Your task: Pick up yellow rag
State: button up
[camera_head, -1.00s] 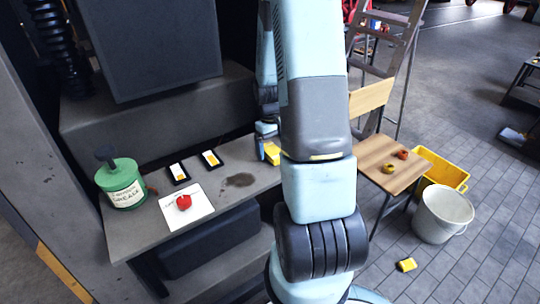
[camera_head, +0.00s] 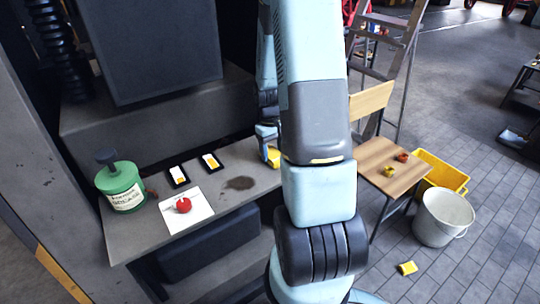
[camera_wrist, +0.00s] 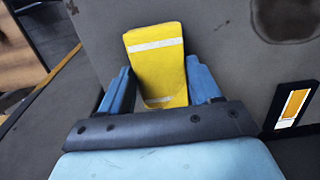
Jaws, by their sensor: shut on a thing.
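The yellow rag (camera_wrist: 155,60), a folded yellow block with white stripes, stands out between the fingers in the wrist view. In the head view only a yellow part of it (camera_head: 273,157) shows at the right end of the grey bench, beside my arm. My gripper (camera_wrist: 158,84) is shut on the rag, with one blue finger on each side of it. In the head view my gripper (camera_head: 267,135) is partly hidden behind my arm. I cannot tell whether the rag is clear of the bench.
The grey bench (camera_head: 225,207) holds a green grease can (camera_head: 122,187), two black-framed cards (camera_head: 210,162), a red object (camera_head: 183,205) on a white sheet and a dark stain. At right are a wooden chair (camera_head: 385,158), yellow crate (camera_head: 440,160), white bucket (camera_head: 443,215) and yellow floor item (camera_head: 407,267).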

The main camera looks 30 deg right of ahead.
aim_at(273, 153)
jog(key=shift+r, duration=0.45)
notch_tip(273, 153, up, 2)
jog(key=shift+r, duration=0.25)
jog(key=s+a+r, duration=0.2)
jog(key=s+r, duration=0.7)
jog(key=s, duration=0.4)
jog(key=shift+s+r, duration=0.3)
jog(key=shift+s, duration=0.1)
